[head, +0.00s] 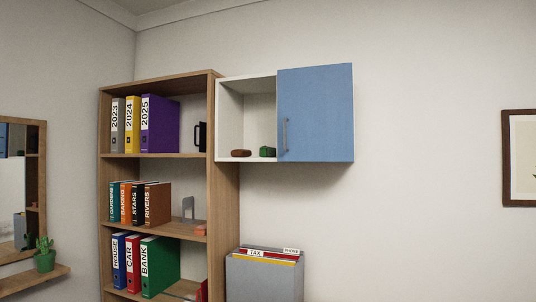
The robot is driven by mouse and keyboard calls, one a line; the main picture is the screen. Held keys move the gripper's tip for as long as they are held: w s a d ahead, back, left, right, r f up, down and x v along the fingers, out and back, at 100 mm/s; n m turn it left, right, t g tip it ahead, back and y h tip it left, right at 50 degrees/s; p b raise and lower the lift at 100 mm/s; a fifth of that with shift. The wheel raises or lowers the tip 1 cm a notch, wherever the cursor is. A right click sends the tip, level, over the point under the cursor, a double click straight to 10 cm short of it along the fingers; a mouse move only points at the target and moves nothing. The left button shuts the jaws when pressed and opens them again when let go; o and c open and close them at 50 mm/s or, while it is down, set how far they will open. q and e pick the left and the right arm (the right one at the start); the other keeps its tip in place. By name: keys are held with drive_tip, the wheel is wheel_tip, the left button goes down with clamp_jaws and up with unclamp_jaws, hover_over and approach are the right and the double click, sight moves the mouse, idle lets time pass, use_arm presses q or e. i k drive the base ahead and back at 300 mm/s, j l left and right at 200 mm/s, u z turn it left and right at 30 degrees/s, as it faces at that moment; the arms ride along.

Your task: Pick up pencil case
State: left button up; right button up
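No thing in the head view is clearly a pencil case. A small brown rounded item (241,153) lies on the floor of the open left half of a wall cabinet (231,87). A small dark green item (268,152) sits just right of it, close to the blue door (316,115). Both are too small to name for sure. A small salmon-coloured item (200,230) lies at the right end of the middle bookcase shelf. Neither of my grippers shows in this view.
A wooden bookcase (213,140) with several binders and books stands left of the cabinet. A grey file box (264,279) with folders is below the cabinet. A mirror (36,190) and a potted cactus (44,261) are at far left. A picture frame (505,160) hangs at right.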

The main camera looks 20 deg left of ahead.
sight(266, 152)
drive_tip(key=i+j, duration=0.15)
drive_tip(key=j, duration=0.2)
drive_tip(key=i+j, duration=0.1)
drive_tip(key=j, duration=0.2)
drive_tip(key=i+j, duration=0.15)
drive_tip(key=j, duration=0.2)
drive_tip(key=i+j+z, duration=0.1)
drive_tip(key=j, duration=0.2)
